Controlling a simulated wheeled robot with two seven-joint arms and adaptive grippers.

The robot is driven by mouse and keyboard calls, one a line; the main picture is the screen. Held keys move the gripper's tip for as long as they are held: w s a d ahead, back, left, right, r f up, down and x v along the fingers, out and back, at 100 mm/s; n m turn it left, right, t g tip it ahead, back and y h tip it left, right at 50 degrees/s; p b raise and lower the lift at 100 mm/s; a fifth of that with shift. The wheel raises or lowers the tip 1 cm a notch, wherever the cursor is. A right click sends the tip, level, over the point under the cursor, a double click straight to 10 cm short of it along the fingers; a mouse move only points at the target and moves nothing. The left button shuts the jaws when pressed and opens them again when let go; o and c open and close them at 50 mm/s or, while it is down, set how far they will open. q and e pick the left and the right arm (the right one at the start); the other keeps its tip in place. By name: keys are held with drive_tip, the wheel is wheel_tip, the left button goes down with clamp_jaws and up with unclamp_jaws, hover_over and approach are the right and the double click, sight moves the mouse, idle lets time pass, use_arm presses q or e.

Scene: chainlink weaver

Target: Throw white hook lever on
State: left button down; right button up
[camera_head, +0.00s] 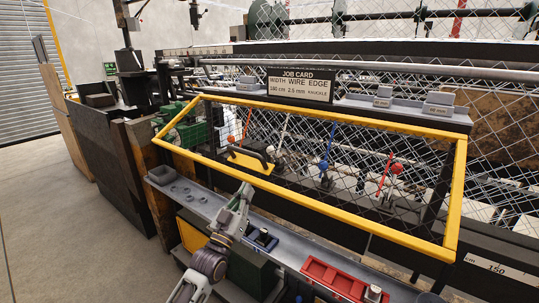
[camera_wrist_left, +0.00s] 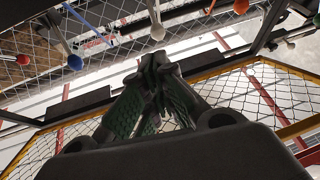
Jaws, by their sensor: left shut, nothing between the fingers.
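The white hook lever (camera_head: 284,131) is a thin white rod with a white knob, seen through the mesh of a yellow-framed guard (camera_head: 340,222) in the head view. Its knob (camera_wrist_left: 157,32) also shows at the top of the left wrist view, beyond my fingertips. My left gripper (camera_head: 243,191) is in front of and below the guard, near its lower bar, apart from the lever. In the left wrist view its fingers (camera_wrist_left: 158,64) are together and empty. My right gripper is not in view.
A blue lever (camera_head: 323,165) and a red lever (camera_head: 397,168) stand right of the white one. A red tray (camera_head: 335,277) lies on the lower ledge. Open floor is at the left.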

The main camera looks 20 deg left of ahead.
use_arm(q)
drive_tip(key=shift+w+d, duration=0.1)
drive_tip(key=shift+w, duration=0.25)
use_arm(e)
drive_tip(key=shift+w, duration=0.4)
use_arm(q)
drive_tip(key=shift+s, duration=0.1)
drive_tip(key=shift+w, duration=0.2)
drive_tip(key=p+x, duration=0.1)
drive_tip(key=x, duration=1.2)
drive_tip(key=shift+w+r, duration=0.3)
drive_tip(key=shift+r, duration=0.05)
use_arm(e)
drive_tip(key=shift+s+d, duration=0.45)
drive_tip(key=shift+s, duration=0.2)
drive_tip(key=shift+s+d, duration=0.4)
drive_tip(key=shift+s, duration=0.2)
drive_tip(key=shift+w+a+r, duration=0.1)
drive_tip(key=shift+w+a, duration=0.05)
